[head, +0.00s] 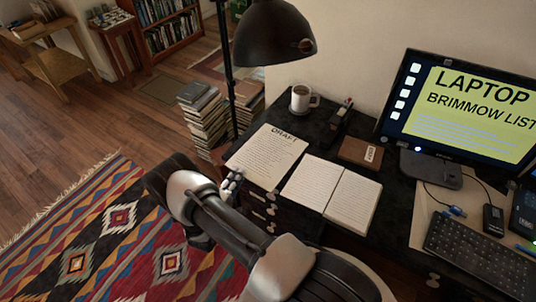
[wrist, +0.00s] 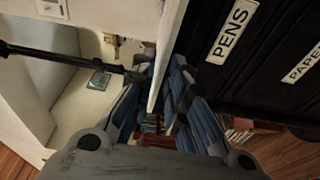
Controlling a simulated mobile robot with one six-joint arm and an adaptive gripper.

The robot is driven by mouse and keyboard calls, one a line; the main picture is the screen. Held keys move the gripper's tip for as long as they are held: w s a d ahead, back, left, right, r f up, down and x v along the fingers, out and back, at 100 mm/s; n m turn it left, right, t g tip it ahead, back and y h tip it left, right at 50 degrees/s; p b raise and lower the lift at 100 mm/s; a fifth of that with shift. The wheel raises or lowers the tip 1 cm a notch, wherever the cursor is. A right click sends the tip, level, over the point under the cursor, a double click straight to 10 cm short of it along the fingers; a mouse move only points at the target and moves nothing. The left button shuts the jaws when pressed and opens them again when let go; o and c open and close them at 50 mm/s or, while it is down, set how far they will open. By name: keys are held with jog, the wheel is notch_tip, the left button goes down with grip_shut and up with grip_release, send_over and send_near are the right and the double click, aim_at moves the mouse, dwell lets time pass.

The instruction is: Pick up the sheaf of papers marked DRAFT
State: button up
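The sheaf of papers marked DRAFT (head: 265,158) lies flat at the left end of the dark desk, its near edge at the desk's front. My gripper (head: 232,183) is at that near left edge. In the wrist view the sheaf shows edge-on as a white strip (wrist: 168,50) running between the two blue fingers of my gripper (wrist: 160,75). The fingers are on either side of the strip and look apart, with a narrow gap on the left; contact on the right is unclear. My arm hides part of the desk front in the head view.
An open notebook (head: 331,190) lies right of the sheaf. A mug (head: 302,98), a small brown box (head: 360,152) and a monitor (head: 460,110) stand behind. A black lamp (head: 272,35) overhangs. Drawers labelled PENS (wrist: 229,32) are close to the right finger.

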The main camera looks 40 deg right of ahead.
grip_shut()
jog(key=shift+r, duration=0.1)
